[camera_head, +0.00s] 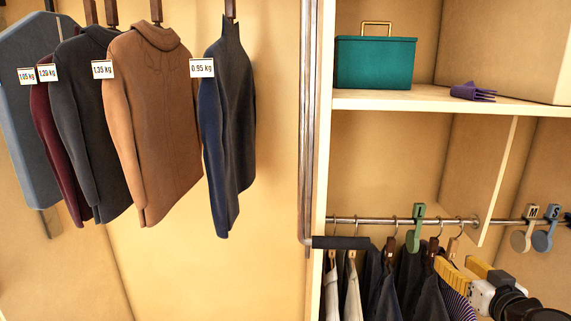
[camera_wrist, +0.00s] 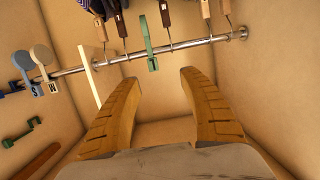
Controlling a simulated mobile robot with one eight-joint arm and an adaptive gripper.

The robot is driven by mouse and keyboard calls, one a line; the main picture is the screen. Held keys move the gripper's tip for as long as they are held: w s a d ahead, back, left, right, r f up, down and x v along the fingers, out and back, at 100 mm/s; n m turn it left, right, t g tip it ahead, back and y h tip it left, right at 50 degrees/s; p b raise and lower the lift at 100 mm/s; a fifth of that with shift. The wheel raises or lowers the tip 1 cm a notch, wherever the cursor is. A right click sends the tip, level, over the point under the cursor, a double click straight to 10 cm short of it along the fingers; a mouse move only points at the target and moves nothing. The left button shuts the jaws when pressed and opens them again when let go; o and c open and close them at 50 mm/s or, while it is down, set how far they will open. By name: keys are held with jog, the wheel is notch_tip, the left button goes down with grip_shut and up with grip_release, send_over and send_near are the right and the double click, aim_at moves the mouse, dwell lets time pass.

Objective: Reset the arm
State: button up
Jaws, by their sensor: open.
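My gripper (camera_head: 465,270) is at the lower right of the head view, in front of the lower hanging rail (camera_head: 365,221). Its two yellow-brown fingers are apart and nothing is between them. In the wrist view my gripper (camera_wrist: 153,105) is also open and empty, with the rail (camera_wrist: 185,46) beyond its fingertips. A green size marker (camera_head: 415,228) hangs on the rail; it also shows in the wrist view (camera_wrist: 149,45), just beyond the gap between the fingers. The arm behind the gripper runs out of the head view at the lower right.
Clothes (camera_head: 385,285) hang below the rail, close to my gripper. Size markers M (camera_head: 522,232) and S (camera_head: 546,232) hang at the right. A teal box (camera_head: 375,63) and a purple item (camera_head: 472,92) sit on the shelf (camera_head: 400,103). Jackets with weight tags (camera_head: 155,120) hang at the left.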

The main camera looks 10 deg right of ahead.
jog(key=w+a+f+n+g+y+b, duration=0.15)
jog(key=a+f+b, duration=0.3)
jog(key=a, duration=0.45)
jog(key=a+f+n+g+y+b, duration=0.1)
jog(key=a+f+g+y+b, duration=0.2)
jog(key=a+f, duration=0.5)
jog(key=s+a+f+g+h+b, duration=0.1)
jog(key=s+a+f+g+b, duration=0.2)
jog(key=s+a+f+b, duration=0.4)
jog(key=s+a, duration=0.3)
jog(key=a, duration=0.1)
jog(key=shift+s+a+f+g, duration=0.15)
jog(key=shift+s+a+g, duration=0.05)
jog(key=shift+a+g, duration=0.15)
jog(key=shift+h, duration=0.25)
